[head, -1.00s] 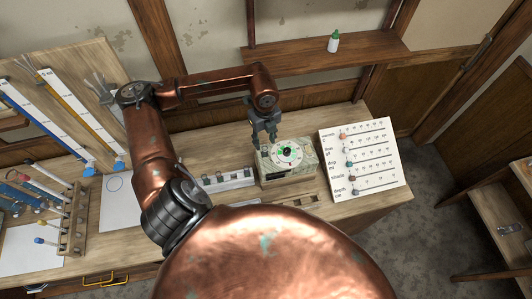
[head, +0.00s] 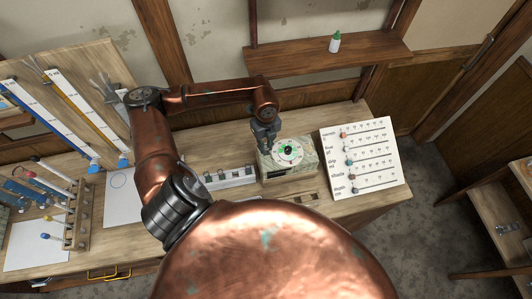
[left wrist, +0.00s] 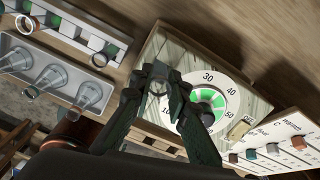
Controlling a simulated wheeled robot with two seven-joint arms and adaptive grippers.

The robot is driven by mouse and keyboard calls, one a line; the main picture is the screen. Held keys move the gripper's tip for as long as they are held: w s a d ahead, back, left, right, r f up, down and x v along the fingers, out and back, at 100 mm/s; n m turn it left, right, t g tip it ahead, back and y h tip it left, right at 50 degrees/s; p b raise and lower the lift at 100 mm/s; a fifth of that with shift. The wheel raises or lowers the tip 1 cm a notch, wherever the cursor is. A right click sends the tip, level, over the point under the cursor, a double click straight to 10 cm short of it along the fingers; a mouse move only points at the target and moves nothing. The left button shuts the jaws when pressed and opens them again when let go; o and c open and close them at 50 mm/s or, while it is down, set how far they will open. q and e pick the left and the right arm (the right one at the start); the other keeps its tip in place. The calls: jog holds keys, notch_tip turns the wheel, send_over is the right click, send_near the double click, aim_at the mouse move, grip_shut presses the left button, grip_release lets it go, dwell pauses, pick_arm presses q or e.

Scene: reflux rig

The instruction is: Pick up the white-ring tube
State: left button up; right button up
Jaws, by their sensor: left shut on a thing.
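My left gripper (head: 268,146) points down at the left side of a pale green box with a round dial (head: 288,152). In the left wrist view its two dark fingers (left wrist: 160,92) have closed in on a small pale round thing (left wrist: 158,87) at the box's top face. This looks like the rim of the white-ring tube, seen end-on. The fingers hide most of it, and its lower part cannot be seen. I cannot tell whether it has been raised. My right gripper is not in view.
Left of the box is a white rack (left wrist: 78,33) with ringed tubes, beside a grey tray (left wrist: 62,62) holding several clear funnels. A card with sliders (head: 362,158) stands right of the box. A wooden tube rack (head: 78,215) stands at the far left.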

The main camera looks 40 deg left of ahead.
pick_arm(q)
grip_shut()
notch_tip(320, 180, up, 9)
jog(key=shift+r+b, duration=0.15)
jog(key=shift+b, duration=1.05)
jog(key=shift+r, duration=0.35)
